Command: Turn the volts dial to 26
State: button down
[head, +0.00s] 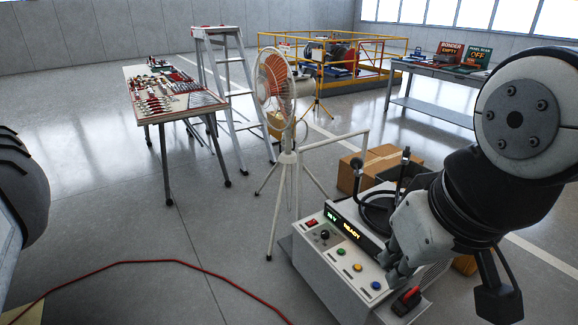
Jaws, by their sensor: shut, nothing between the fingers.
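The power cart (318,262) stands at lower centre right, with a sloped white control panel. A black dial (325,235) sits near the panel's upper left, below a dark display (345,224). The display shows a green volts reading too small to read surely and the word READY in yellow. The dial's pointer setting is too small to read. My gripper (393,278) is shut and empty, at the panel's right end near the blue button (375,285), apart from the dial. I cannot tell whether it touches the panel.
A red switch (311,222), green button (341,252) and yellow button (358,267) are near the dial. A red-handled connector (405,302) lies below my gripper. A fan (272,80) stands behind the cart. A red cable (175,262) crosses the floor at left.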

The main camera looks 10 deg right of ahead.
aim_at(324, 234)
jog(key=z, duration=0.3)
jog(key=i, duration=0.55)
jog(key=i+l, duration=0.2)
jog(key=l, duration=0.15)
jog(key=i+l+u, duration=0.1)
jog(key=i+l, duration=0.3)
jog(key=l, duration=0.25)
jog(key=i+l+u, duration=0.1)
jog(key=l, duration=0.25)
jog(key=i, duration=0.05)
